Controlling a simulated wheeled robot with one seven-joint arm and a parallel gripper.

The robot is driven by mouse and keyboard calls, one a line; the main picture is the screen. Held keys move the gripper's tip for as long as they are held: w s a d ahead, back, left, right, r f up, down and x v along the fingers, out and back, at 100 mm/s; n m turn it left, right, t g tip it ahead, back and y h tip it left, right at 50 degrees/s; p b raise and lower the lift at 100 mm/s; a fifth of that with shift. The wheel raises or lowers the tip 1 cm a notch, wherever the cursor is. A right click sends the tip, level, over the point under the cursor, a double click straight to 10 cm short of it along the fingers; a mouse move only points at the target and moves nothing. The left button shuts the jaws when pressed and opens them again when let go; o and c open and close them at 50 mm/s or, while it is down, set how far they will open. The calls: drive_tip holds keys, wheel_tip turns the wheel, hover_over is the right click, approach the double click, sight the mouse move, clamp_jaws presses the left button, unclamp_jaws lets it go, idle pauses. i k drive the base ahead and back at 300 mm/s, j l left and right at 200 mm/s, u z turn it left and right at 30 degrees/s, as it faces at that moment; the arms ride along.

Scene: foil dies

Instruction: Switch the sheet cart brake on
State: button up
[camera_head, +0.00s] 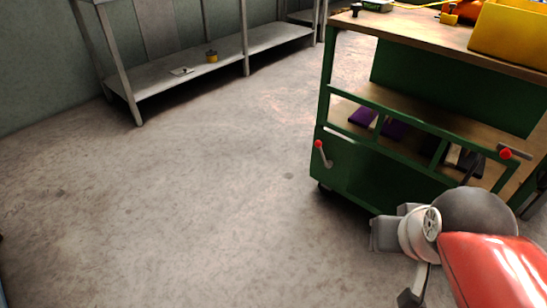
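A green sheet cart (350,170) with a wooden top stands at the right. A small lever with a red knob (319,144) is on its lower left end, its grey arm slanting down and right from the knob. A second red-knobbed lever (505,154) is at the cart's right, its grey arm running roughly sideways. Neither lever is labelled, so I cannot tell which is the brake. My gripper (386,235), at the end of my red and grey arm, is in front of the cart's lower part, apart from both levers. Its fingers are not clear.
The cart top holds a yellow bin (505,35) and other yellow items. Purple items (392,129) and dark ones lie on its shelf. A grey metal rack (205,70) stands at the back left. The concrete floor (190,200) left of the cart is clear.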

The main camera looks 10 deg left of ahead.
sight(322, 154)
drive_tip(key=u, duration=0.15)
drive_tip(key=i+j+u, duration=0.2)
drive_tip(key=i, duration=0.3)
drive_tip(key=i+u, duration=0.25)
drive_tip(key=i, duration=0.25)
